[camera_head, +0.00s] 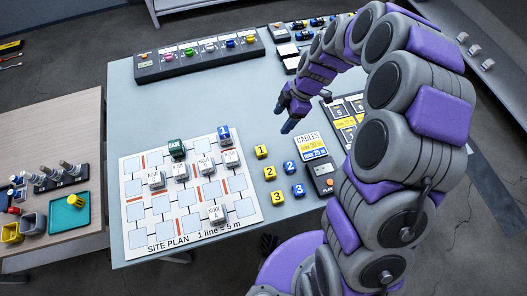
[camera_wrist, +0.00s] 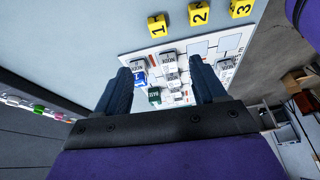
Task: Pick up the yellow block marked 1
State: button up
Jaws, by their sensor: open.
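The yellow block marked 1 (camera_head: 261,151) sits on the grey table just right of the site plan board (camera_head: 133,242). It also shows in the wrist view (camera_wrist: 157,26), near the top edge and beyond my fingertips. My gripper (camera_head: 284,117) hangs above the table, up and to the right of the block in the head view. Its two dark fingers are spread apart in the wrist view (camera_wrist: 160,68), with nothing held between them. The block is apart from both fingers.
A yellow block 2 (camera_head: 269,173) and yellow block 3 (camera_head: 277,198) stand in a column below it. Blue blocks 2 (camera_head: 289,168) and 3 (camera_head: 298,191) are beside them. Blue block 1 (camera_head: 223,133) stands on the board. The cables card (camera_head: 311,146) lies to the right.

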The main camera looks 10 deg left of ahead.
jog(key=f, duration=0.2)
jog(key=b, duration=0.2)
send_over(261, 150)
jog(key=w+d, duration=0.2)
jog(key=shift+n, duration=0.4)
notch_tip(261, 150, down, 11)
jog(key=shift+d+r, duration=0.1)
jog(key=shift+d, duration=0.05)
jog(key=shift+s+f, duration=0.2)
jog(key=shift+f, duration=0.1)
jog(key=b+x, duration=0.1)
jog(key=x, duration=0.2)
jog(key=shift+s, duration=0.25)
jog(key=shift+a+f+b, duration=0.3)
jog(key=shift+a+f, duration=0.3)
jog(key=shift+d+r, duration=0.1)
jog(key=shift+d, duration=0.2)
jog(key=c, duration=0.5)
jog(key=shift+s+a, duration=0.1)
jog(key=shift+a, duration=0.05)
jog(key=c, duration=0.6)
jog(key=shift+o, duration=0.2)
